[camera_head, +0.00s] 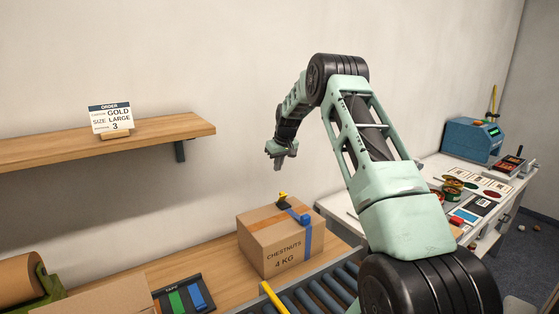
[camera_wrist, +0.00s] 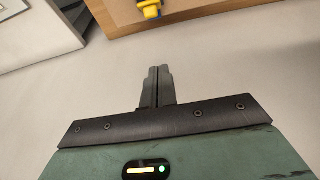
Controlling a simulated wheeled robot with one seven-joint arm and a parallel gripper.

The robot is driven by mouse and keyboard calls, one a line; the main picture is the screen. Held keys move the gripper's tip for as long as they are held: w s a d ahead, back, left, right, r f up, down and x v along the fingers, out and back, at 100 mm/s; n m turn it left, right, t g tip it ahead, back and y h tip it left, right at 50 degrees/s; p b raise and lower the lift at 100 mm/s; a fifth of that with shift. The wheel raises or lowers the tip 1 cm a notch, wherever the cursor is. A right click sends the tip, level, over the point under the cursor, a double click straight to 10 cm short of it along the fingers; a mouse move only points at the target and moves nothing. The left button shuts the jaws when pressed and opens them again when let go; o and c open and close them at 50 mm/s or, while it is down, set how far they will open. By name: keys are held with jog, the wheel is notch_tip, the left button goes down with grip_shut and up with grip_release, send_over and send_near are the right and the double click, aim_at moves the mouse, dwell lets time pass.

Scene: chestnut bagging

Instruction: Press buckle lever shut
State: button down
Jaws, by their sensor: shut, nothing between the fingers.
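A cardboard box (camera_head: 283,246) marked CHESTNUTS 4 KG stands on the wooden counter. A blue strap (camera_head: 309,240) runs over its top and down its front side, with a blue buckle-like block (camera_head: 305,219) at the top edge. A small yellow and black piece (camera_head: 283,198) stands up at the box's far top edge. A yellow piece (camera_wrist: 151,10) with some blue shows at the top of the wrist view, cut off by the frame; the lever's angle cannot be told. My gripper (camera_head: 279,166) is shut and empty, above the box and apart from it. Its closed fingers (camera_wrist: 158,82) show in the wrist view.
A wooden shelf (camera_head: 120,141) with an order card (camera_head: 110,117) is on the wall at left. A roller conveyor (camera_head: 318,291) runs in front of the box. A white table (camera_head: 428,168) with tools is at right. The air around my gripper is clear.

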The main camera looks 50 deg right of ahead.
aim_at(281, 197)
jog(key=f+p, duration=0.3)
jog(key=f, duration=0.3)
jog(key=shift+s+f+p, duration=0.2)
jog(key=shift+p, duration=0.1)
jog(key=shift+s+a+f+p, duration=0.2)
jog(key=shift+s+f+p, duration=0.1)
jog(key=shift+s+f, duration=0.3)
jog(key=shift+f+b, duration=0.2)
jog(key=shift+b, duration=0.5)
